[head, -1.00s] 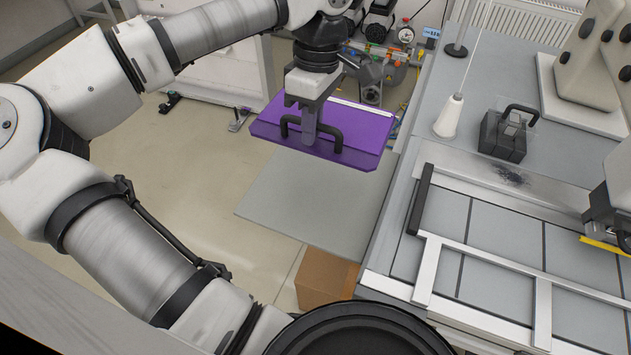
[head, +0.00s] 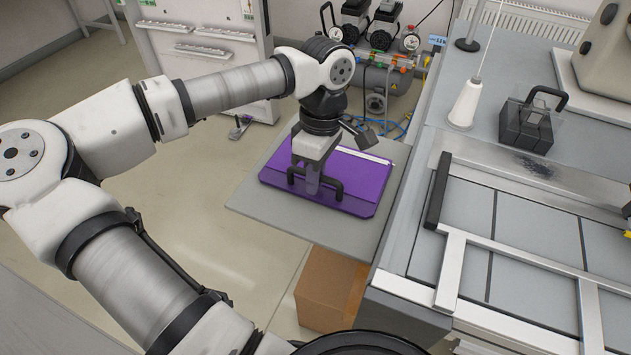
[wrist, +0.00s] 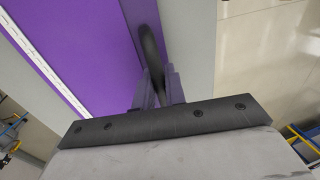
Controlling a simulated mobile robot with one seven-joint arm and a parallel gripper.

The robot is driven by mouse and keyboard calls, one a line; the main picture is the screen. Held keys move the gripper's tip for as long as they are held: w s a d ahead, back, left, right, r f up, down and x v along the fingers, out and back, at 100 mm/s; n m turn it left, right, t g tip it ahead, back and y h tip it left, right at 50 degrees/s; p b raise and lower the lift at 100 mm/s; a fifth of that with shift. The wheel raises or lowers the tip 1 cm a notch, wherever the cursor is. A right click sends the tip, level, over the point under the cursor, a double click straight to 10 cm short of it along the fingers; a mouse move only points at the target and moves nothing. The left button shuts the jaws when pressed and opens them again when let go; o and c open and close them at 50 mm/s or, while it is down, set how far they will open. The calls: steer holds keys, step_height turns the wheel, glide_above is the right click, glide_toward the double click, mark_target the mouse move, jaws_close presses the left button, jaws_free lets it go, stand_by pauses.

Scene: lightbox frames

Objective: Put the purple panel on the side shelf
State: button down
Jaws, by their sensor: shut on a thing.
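The purple panel (head: 345,185) is a flat plate with a black handle (head: 330,188) and a pale strip along its far edge. It lies level over the grey side shelf (head: 265,205), within the shelf's outline. I cannot tell whether it touches the shelf or hangs just above it. My gripper (head: 313,183) is above the panel, shut on its black handle. In the wrist view the fingers (wrist: 160,95) close around the handle (wrist: 150,45), with the purple panel (wrist: 80,50) to the left and the shelf (wrist: 187,40) showing beside it.
A grey workbench (head: 400,265) with metal rails adjoins the shelf on the right. A cardboard box (head: 328,290) stands on the floor below the shelf. A white cone (head: 466,103) and a dark block with a handle (head: 527,122) stand on the bench. Pumps and hoses (head: 378,70) are behind.

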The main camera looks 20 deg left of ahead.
steer(key=c, duration=1.9)
jaws_free()
steer(key=shift+f, duration=0.1)
steer(key=o, duration=0.4)
steer(key=shift+o, duration=0.2)
step_height(320, 180, up, 12)
steer(key=w+b, duration=0.1)
steer(key=w, duration=0.1)
steer(key=shift+w, duration=0.1)
